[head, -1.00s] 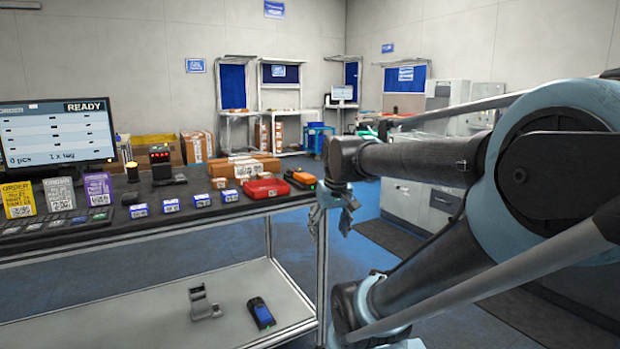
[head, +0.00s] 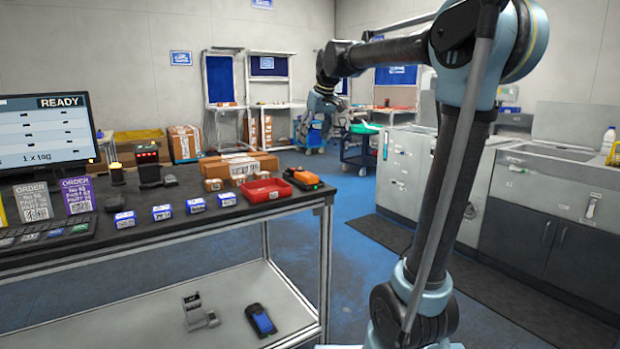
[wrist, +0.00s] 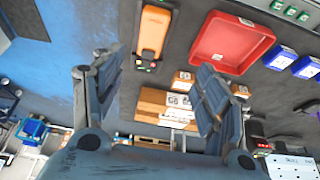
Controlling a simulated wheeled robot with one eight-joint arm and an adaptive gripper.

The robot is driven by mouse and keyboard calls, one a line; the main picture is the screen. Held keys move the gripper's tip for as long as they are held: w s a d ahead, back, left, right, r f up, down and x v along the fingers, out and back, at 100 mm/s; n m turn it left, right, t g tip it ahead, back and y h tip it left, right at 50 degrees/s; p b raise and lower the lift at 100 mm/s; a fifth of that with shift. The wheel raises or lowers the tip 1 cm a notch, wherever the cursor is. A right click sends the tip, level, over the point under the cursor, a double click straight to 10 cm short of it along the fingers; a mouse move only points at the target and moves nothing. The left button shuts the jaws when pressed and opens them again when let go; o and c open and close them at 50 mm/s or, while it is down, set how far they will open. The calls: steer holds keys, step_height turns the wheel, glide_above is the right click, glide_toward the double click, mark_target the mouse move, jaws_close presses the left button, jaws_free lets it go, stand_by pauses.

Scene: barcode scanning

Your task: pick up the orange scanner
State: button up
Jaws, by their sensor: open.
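The orange scanner (head: 301,179) lies at the right end of the dark table top, just right of the red tray. In the wrist view the orange scanner (wrist: 153,32) shows near the top, with its dark end towards the fingers. My gripper (head: 318,120) is raised above and beyond the table's right end in the head view, apart from the scanner. In the wrist view my gripper (wrist: 160,68) is open, its two fingers spread wide with nothing between them touching. The scanner appears beyond the gap between the fingertips.
The red tray (head: 266,190) sits beside the scanner and also shows in the wrist view (wrist: 232,42). Cardboard boxes (head: 238,166) stand behind it. Several small blue-and-white boxes (head: 162,212) line the table's front. A blue-screened device (head: 261,320) lies on the lower shelf.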

glide_above(308, 174)
steer(key=s, duration=0.2)
steer(key=f, duration=1.1)
steer(key=shift+d, duration=0.3)
steer(key=shift+d+x, duration=0.15)
steer(key=shift+x, duration=1.2)
steer(key=shift+d+x, duration=0.15)
steer(key=shift+x, duration=1.15)
steer(key=shift+f, duration=0.1)
steer(key=c, duration=1.3)
